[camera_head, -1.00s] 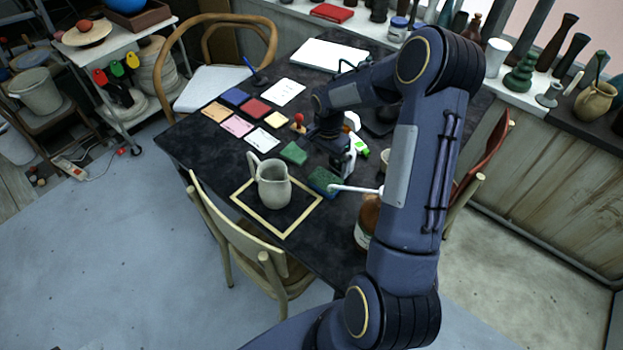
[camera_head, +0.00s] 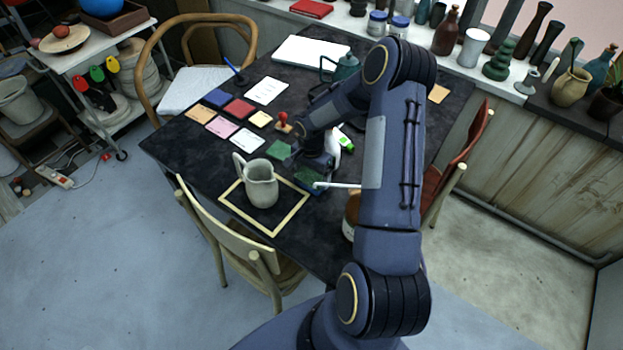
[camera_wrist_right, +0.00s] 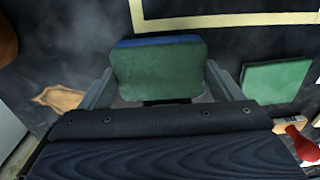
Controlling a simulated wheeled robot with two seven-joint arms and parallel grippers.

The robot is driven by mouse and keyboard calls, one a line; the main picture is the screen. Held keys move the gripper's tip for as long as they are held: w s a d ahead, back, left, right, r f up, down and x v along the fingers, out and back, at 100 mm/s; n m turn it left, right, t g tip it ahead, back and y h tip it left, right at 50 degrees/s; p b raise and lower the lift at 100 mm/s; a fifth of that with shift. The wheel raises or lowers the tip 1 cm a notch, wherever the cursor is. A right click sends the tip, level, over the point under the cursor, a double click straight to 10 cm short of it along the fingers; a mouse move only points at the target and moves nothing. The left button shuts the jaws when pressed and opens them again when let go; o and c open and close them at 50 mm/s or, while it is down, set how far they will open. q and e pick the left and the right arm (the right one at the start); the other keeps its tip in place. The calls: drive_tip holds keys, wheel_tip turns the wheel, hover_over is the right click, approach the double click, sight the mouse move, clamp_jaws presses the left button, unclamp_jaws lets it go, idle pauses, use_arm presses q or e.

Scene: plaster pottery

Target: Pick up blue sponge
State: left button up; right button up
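The blue sponge (camera_wrist_right: 160,72) lies on the dark table, with a green upper face and a blue edge along its far side in the right wrist view. In the head view it (camera_head: 308,179) shows partly, beside the framed square and under my right gripper (camera_head: 317,168). In the wrist view the two fingers of my right gripper (camera_wrist_right: 160,80) stand apart, one on each side of the sponge. A small gap seems to remain at the fingers, but contact is hard to judge. My left gripper is not in view.
A grey pitcher (camera_head: 262,185) stands inside the pale square outline, left of the sponge. A flat green piece (camera_wrist_right: 275,80) lies to the sponge's right in the wrist view. A red-knobbed stamp (camera_head: 283,120) and a brown jar (camera_head: 351,215) are nearby. Chairs flank the table.

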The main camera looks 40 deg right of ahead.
sight(312, 177)
drive_tip(key=c, duration=0.4)
drive_tip(key=shift+r, duration=0.1)
wheel_tip(312, 177, up, 10)
drive_tip(key=shift+f+b, duration=0.1)
drive_tip(key=shift+b, duration=0.7)
